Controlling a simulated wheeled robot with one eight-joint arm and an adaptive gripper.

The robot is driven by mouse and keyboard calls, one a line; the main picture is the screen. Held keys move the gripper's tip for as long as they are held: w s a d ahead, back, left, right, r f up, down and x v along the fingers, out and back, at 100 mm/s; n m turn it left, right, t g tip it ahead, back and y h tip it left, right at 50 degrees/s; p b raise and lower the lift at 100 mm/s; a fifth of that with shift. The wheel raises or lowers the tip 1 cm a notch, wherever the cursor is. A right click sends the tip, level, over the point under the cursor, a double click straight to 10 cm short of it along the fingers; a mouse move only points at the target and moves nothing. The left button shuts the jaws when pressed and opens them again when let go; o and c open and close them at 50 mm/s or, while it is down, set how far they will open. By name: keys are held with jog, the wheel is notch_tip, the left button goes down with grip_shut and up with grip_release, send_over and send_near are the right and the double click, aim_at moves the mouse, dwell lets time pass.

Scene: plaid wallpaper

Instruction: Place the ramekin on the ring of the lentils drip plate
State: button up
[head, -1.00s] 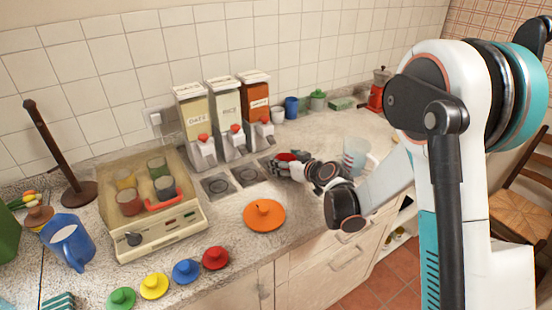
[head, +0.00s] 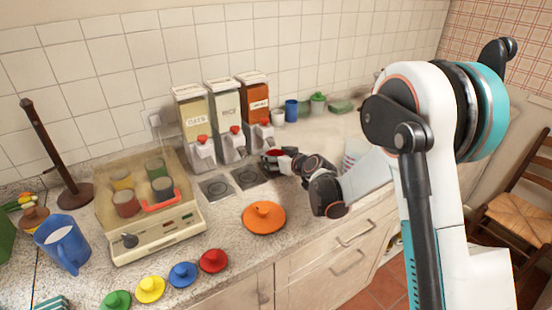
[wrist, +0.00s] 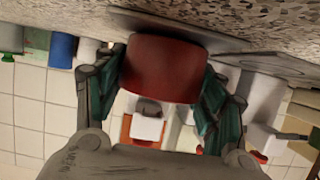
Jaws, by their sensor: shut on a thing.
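My gripper (wrist: 160,95) is shut on a dark red ramekin (wrist: 163,68), with a finger on each side. In the wrist view, which is upside down, the ramekin is close to the counter; I cannot tell whether it touches. In the head view the ramekin (head: 275,153) shows only partly, in front of the lentils dispenser (head: 255,92), the rightmost one, with orange-brown filling. A grey plate edge (wrist: 195,38) shows beside the ramekin in the wrist view. The lentils drip plate is mostly hidden by my gripper and ramekin, so its ring is not clear.
Two drip plates (head: 216,188) lie to the left, before the oats and rice dispensers. An orange lid (head: 263,217) lies in front on the counter. A scale-like appliance (head: 160,240) with small pots stands left. Cups (head: 291,109) stand behind right. A clear jug is partly behind my arm.

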jog(key=o, duration=1.1)
jog(key=shift+f, duration=0.15)
